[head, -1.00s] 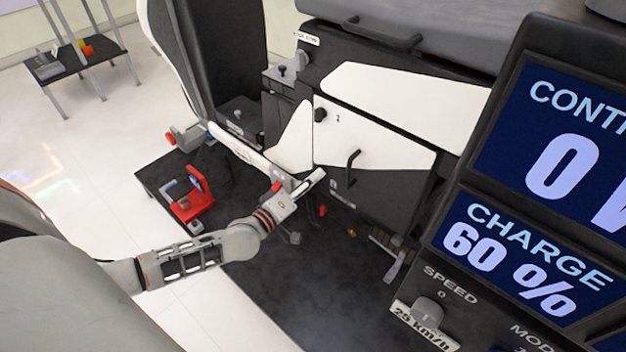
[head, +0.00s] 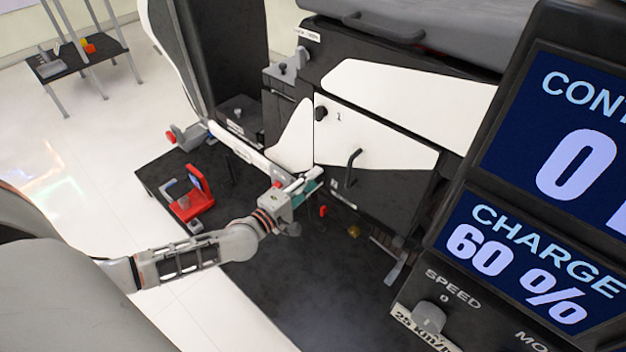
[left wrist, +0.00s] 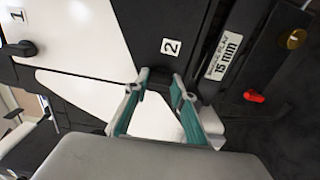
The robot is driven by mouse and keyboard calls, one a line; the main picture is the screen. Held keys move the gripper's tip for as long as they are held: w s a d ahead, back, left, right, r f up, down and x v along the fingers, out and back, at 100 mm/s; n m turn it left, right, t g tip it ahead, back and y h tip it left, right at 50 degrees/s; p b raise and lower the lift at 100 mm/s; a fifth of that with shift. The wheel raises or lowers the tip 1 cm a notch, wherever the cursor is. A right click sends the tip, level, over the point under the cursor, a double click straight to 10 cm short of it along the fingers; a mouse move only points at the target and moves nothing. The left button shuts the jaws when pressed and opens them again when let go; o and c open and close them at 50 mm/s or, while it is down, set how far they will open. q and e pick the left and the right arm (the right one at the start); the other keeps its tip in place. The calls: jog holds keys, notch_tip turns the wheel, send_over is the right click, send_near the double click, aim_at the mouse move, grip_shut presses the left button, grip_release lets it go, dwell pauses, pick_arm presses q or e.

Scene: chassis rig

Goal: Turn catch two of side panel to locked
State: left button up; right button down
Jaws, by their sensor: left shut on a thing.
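The side panel (head: 385,140) is white and black, with a black handle (head: 353,168). Catch one (head: 320,113) is a dark knob near its upper left, and it also shows in the left wrist view (left wrist: 22,48). My left gripper (head: 312,183) is at the panel's lower left edge and covers catch two in the head view. In the left wrist view its teal-padded fingers (left wrist: 160,80) are shut on catch two (left wrist: 159,77), a small dark knob just below the label "2" (left wrist: 171,47). The catch's angle is mostly hidden. My right gripper is not in view.
A red knob (left wrist: 253,97) and a brass round part (left wrist: 296,38) lie beside the panel. A red stand (head: 196,193) is on the dark platform left of my gripper. A large display console (head: 480,190) fills the right side.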

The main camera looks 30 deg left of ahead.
pick_arm(q)
jog(key=o, duration=1.1)
jog(key=s, duration=0.4)
jog(key=s+a, duration=0.1)
jog(key=s, duration=0.7)
jog(key=shift+a, duration=0.3)
